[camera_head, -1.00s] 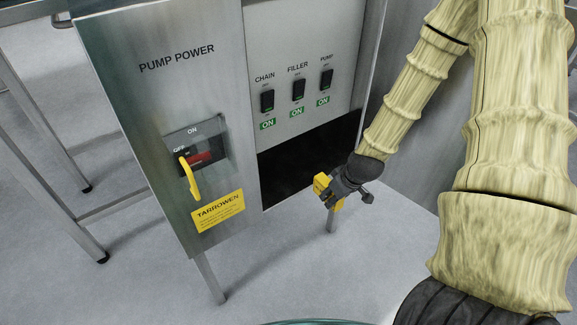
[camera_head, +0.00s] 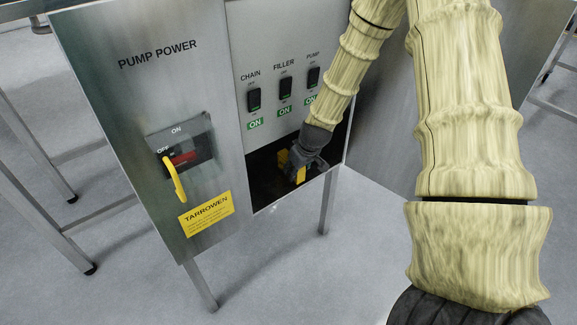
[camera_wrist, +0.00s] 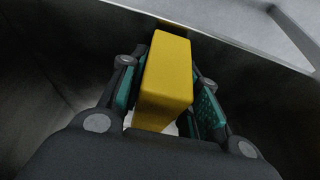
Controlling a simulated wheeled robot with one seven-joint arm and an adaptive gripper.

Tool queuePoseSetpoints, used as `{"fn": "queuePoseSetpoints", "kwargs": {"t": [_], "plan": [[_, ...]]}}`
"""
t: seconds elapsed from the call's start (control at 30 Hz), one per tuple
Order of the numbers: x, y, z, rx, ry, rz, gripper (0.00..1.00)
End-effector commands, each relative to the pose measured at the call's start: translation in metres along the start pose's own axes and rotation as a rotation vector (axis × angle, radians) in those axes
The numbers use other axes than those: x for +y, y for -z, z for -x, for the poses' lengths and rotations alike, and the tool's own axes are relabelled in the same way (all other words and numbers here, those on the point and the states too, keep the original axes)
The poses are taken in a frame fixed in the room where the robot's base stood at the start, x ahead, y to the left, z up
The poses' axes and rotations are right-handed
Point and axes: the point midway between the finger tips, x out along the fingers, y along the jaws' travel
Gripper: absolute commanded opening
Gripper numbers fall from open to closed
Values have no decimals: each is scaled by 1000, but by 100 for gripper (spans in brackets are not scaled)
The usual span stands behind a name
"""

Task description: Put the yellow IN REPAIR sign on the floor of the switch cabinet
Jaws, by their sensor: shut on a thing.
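The yellow sign (camera_wrist: 168,75) is between the fingers of my gripper (camera_wrist: 166,100) in the wrist view, seen as a plain yellow block; no lettering shows. In the head view my gripper (camera_head: 297,168) is shut on the sign (camera_head: 284,159) inside the dark opening of the switch cabinet (camera_head: 262,184), below the switch panel. The dark cabinet interior surrounds the gripper in the wrist view. Whether the sign touches the cabinet floor cannot be told. My arm hides the right part of the opening.
Three switches marked CHAIN, FILLER and PUMP (camera_head: 313,76) sit above the opening. To the left, the PUMP POWER panel (camera_head: 150,100) carries a yellow handle (camera_head: 174,180) and a yellow TARROWEN label (camera_head: 206,214). The cabinet's metal edge (camera_wrist: 225,40) runs close beyond the sign.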

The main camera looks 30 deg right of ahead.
Motion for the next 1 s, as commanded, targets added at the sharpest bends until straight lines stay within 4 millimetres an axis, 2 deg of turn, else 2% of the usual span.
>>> {"fn": "queuePoseSetpoints", "kwargs": {"t": [0.27,0.33,0.77,0.8,0.9,1.0], "plan": [[0,35,-15,2,-1,3,7],[0,30,-20,0,0,0,7],[0,29,-22,1,0,0,7],[0,30,-21,1,0,0,39],[0,29,-21,1,0,0,53],[0,29,-21,1,0,0,53]]}}
